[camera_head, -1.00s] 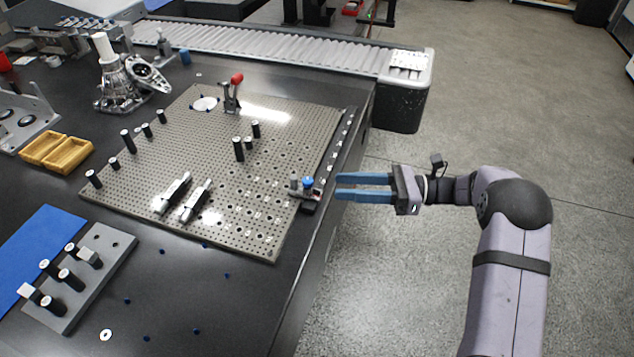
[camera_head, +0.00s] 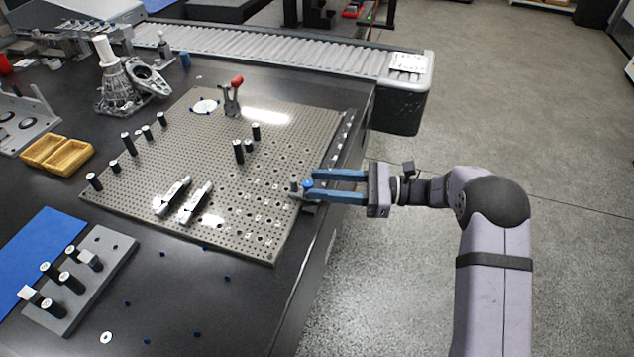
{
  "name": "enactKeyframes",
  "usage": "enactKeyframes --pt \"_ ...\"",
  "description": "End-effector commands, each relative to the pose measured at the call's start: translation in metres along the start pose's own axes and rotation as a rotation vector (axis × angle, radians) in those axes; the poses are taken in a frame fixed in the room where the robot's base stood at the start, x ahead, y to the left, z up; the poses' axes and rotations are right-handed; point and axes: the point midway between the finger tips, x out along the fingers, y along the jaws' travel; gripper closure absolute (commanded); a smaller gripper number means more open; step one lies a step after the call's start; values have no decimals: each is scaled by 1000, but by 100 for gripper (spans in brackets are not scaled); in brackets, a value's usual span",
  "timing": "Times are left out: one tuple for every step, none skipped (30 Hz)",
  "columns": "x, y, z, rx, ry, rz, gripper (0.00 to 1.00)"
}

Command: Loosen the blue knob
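The blue knob (camera_head: 308,184) sits on a small fixture at the right edge of the perforated plate (camera_head: 215,150). A short grey post (camera_head: 294,185) stands just left of the knob. My gripper (camera_head: 313,184) reaches in from the right with two long blue fingers. The fingers are apart, one on the far side and one on the near side, with their tips at the knob. I cannot tell whether either finger touches it. The lower part of the fixture is partly hidden by the near finger.
A roller conveyor (camera_head: 290,55) runs behind. The floor right of the table is clear.

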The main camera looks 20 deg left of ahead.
Motion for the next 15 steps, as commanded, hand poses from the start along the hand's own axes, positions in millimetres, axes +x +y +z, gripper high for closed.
enactKeyframes --pt "6 0 0 0 0 1 61" --pt "8 0 0 0 0 1 61" --pt "11 0 0 0 0 0 61" --pt "13 0 0 0 1 0 61" --pt "14 0 0 0 1 1 61" --pt "16 0 0 0 1 0 61" --pt "16 0 0 0 1 0 61" --pt "17 0 0 0 1 0 61" --pt "17 0 0 0 0 -1 61" --pt "17 0 0 0 0 -1 61" --pt "17 0 0 0 0 -1 61" --pt "17 0 0 0 0 -1 61" --pt "17 0 0 0 0 -1 61" --pt "17 0 0 1 0 -1 61" --pt "17 0 0 1 0 -1 61"
